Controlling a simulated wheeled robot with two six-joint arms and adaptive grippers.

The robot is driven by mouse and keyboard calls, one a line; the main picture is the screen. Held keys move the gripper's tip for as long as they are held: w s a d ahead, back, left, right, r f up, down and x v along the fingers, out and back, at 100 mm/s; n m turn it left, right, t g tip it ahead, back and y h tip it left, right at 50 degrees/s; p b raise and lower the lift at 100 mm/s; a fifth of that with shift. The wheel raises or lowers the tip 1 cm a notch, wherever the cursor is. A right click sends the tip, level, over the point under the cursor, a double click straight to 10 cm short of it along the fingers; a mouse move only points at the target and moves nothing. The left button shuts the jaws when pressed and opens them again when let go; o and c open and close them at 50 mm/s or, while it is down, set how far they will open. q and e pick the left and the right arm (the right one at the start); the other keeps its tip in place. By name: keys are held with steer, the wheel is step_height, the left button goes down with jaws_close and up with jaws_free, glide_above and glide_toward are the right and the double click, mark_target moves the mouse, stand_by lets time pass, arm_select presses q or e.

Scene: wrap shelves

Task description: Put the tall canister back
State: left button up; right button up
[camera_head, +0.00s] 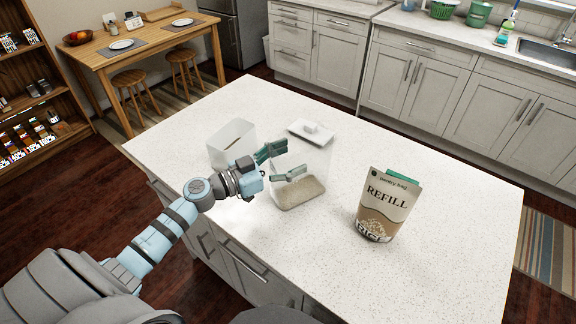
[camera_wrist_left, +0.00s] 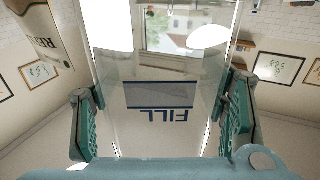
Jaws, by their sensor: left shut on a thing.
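In the left wrist view the fingers (camera_wrist_left: 163,125) flank the clear walls. My right gripper is not in view.
A rice refill pouch (camera_head: 388,205) stands to the right of the canister on the counter (camera_head: 440,260). A shorter whitish open container (camera_head: 228,138) stands close behind my left gripper. The counter's right half is mostly clear. A wooden table (camera_head: 150,38) with stools is at the back left.

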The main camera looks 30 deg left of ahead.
arm_select(q)
steer(key=o, duration=1.9)
steer(key=shift+o, duration=0.2)
steer(key=b+v, duration=0.1)
steer(key=v, duration=0.4)
steer(key=shift+s+a+f, duration=0.15)
steer(key=shift+s, duration=0.1)
steer(key=p, duration=0.3)
glide_toward(273, 166)
steer(key=x, duration=0.2)
steer(key=shift+s+r, duration=0.1)
steer(key=shift+r, duration=0.25)
